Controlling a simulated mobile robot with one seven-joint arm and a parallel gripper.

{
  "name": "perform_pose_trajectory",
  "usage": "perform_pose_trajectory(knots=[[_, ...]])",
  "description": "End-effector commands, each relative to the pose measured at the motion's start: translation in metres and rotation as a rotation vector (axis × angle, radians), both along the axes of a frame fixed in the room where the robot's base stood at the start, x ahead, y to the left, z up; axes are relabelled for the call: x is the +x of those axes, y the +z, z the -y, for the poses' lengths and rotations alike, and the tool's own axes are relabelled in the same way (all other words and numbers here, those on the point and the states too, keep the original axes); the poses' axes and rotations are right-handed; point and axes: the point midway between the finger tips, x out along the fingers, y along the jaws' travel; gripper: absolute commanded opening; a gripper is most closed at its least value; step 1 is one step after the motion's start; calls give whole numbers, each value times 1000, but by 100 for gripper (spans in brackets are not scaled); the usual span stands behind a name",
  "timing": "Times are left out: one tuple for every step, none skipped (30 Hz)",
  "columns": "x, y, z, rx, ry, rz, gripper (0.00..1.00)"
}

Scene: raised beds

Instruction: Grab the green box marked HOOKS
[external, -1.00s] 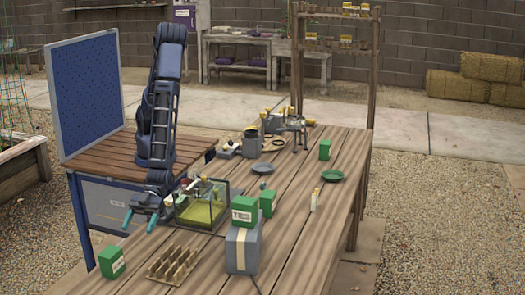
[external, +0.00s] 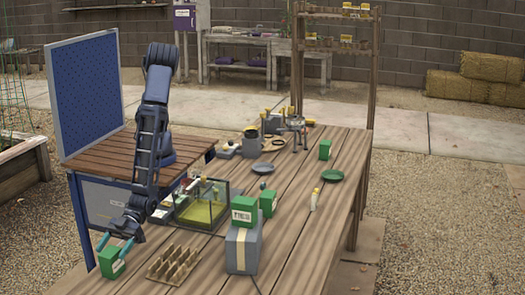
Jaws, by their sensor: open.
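Several green boxes with white labels stand on the wooden table; the lettering is too small to read, so I cannot tell which one says HOOKS. One green box (external: 112,265) stands at the near left corner of the table. My gripper (external: 115,244) is open, with its teal fingers pointing down at the top of this box, one toward each side. I cannot tell if they touch it. Another green box (external: 243,216) sits on top of a grey box (external: 242,252) with a pale stripe. A third green box (external: 268,203) is just behind it, and another green box (external: 325,150) stands farther back.
A slotted wooden rack (external: 174,265) stands just right of the near-left box. A clear-walled bin (external: 202,212) with yellow-green contents is behind it. The table's right side is mostly clear.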

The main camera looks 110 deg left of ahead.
Motion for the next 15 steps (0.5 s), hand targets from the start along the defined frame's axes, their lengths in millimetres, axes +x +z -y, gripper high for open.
perform_pose_trajectory(knots=[[-1, -2, 8, 0, -3, 1, 71], [0, -2, 12, 0, -2, 2, 71], [1, -3, 18, -1, -2, 2, 71], [1, -4, 22, -1, -1, 1, 71], [1, -5, 25, -1, -1, 1, 71], [1, -6, 29, -1, -1, 0, 71], [1, -7, 32, -1, -1, 0, 71], [1, -8, 34, 0, -1, 0, 71], [1, -8, 36, 0, 0, 0, 71], [2, -8, 37, 0, 0, 0, 71], [2, -8, 38, 0, 0, 0, 71], [2, -9, 38, 0, 0, 0, 71], [2, -9, 38, 0, 0, 0, 71], [2, -8, 38, 0, 0, 0, 71], [2, -8, 38, 0, 0, 0, 71]])
